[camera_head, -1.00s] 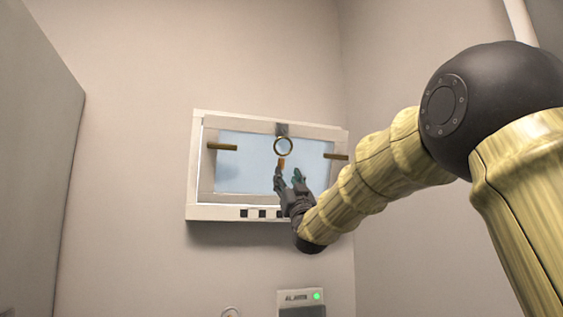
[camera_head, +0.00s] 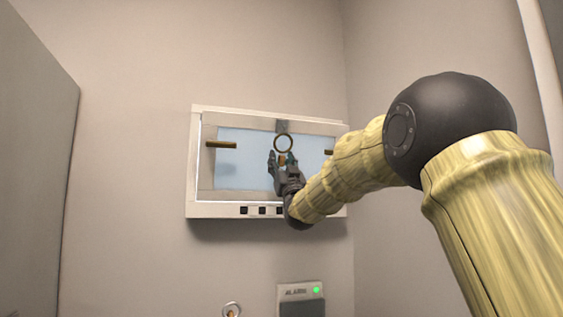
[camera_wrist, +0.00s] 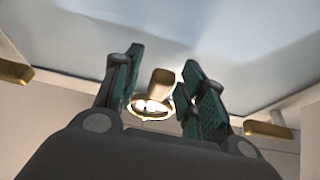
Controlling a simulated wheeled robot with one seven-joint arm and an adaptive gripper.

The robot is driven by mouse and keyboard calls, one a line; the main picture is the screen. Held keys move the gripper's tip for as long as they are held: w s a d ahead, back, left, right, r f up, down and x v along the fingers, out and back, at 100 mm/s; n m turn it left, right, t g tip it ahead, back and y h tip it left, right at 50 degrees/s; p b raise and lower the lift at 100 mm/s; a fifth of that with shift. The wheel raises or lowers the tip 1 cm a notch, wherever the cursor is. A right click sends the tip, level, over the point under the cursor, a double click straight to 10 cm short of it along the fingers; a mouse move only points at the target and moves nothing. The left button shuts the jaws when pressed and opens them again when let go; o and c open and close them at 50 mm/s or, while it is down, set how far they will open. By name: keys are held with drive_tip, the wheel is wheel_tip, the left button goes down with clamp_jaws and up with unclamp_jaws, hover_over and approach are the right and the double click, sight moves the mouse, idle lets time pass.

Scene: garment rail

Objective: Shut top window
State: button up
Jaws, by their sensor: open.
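The top window (camera_head: 230,172) is a pale blue pane in a light frame, high on the wall. A brass ring (camera_head: 283,143) hangs from a dark mount at the top middle of its sash. How far the sash stands from the outer frame I cannot tell. My gripper (camera_head: 281,158) is open in front of the pane, with its fingertips just below the ring. In the wrist view the ring (camera_wrist: 152,106) and a brass stub (camera_wrist: 160,84) show between the two open fingers. Whether a finger touches the ring is unclear.
Brass bars stick out at the window's left (camera_head: 221,145) and right (camera_head: 329,152). Small dark squares (camera_head: 262,211) line the lower frame. An alarm box (camera_head: 301,299) with a green light is below. A grey panel (camera_head: 35,150) stands at the left.

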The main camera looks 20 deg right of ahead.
drive_tip(key=shift+c, duration=0.5)
clamp_jaws()
drive_tip(key=shift+f+b, duration=0.15)
drive_tip(key=shift+b, duration=0.25)
